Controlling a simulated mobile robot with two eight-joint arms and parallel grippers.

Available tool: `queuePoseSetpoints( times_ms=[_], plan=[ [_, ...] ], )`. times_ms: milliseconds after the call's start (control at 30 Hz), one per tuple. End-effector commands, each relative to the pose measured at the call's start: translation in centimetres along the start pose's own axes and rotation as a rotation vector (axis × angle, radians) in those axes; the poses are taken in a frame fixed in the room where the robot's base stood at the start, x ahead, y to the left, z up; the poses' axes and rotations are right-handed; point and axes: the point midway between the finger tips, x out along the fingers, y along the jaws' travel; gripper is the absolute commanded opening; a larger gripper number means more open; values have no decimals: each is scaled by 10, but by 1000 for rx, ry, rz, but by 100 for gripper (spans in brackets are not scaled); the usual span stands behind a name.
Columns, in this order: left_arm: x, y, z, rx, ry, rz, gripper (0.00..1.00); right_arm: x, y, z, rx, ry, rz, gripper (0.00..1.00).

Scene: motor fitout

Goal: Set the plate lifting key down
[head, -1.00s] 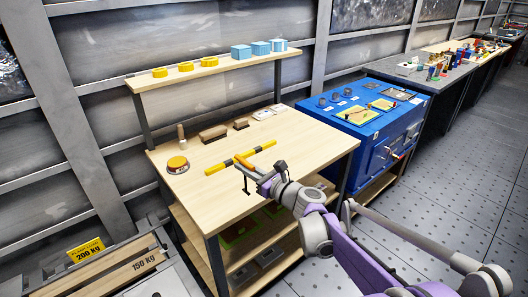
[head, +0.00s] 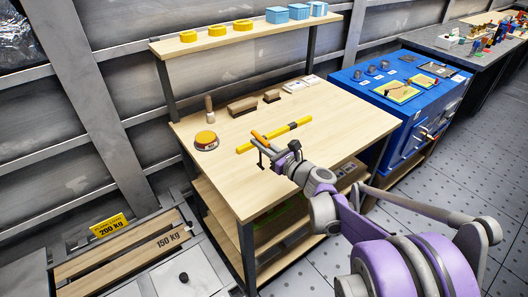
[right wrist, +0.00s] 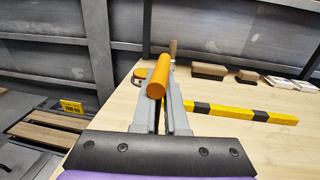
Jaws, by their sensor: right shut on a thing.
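The plate lifting key has an orange handle (head: 259,137) and a dark shaft hanging below it, seen in the head view. My right gripper (head: 272,149) is shut on the key and holds it over the front part of the wooden workbench (head: 225,182). In the right wrist view the orange handle (right wrist: 158,78) sticks out between the grey fingers (right wrist: 160,106). The fingers hide most of the shaft, and I cannot tell whether its lower end touches the bench top. My left gripper is not in view.
A yellow and black bar (head: 291,128) lies on the bench just behind the key. A round orange-topped tin (head: 206,141), a wooden-handled tool (head: 209,106) and brown blocks (head: 242,105) stand farther back. A blue cabinet (head: 380,108) adjoins on the right. The bench's front left is bare.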

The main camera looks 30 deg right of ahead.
Motion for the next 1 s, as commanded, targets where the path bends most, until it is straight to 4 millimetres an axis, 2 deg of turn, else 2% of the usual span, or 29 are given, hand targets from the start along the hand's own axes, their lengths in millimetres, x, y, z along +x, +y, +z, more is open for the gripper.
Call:
queuePoseSetpoints(
  times_ms=[333, 700, 733, 900, 1000],
  plan=[
    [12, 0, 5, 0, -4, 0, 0, 0, 0, -40, 0, 0, 0, 0],
    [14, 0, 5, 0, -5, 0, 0, 0, 0, -43, 0, 0, 0, 0],
    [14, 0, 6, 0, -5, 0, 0, 0, 0, -44, 0, 0, 0, 12],
    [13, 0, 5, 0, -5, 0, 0, 0, 0, -43, 0, -1, 0, 40],
    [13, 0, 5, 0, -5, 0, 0, 0, 0, -42, 0, -1, 0, 40]
  ],
)
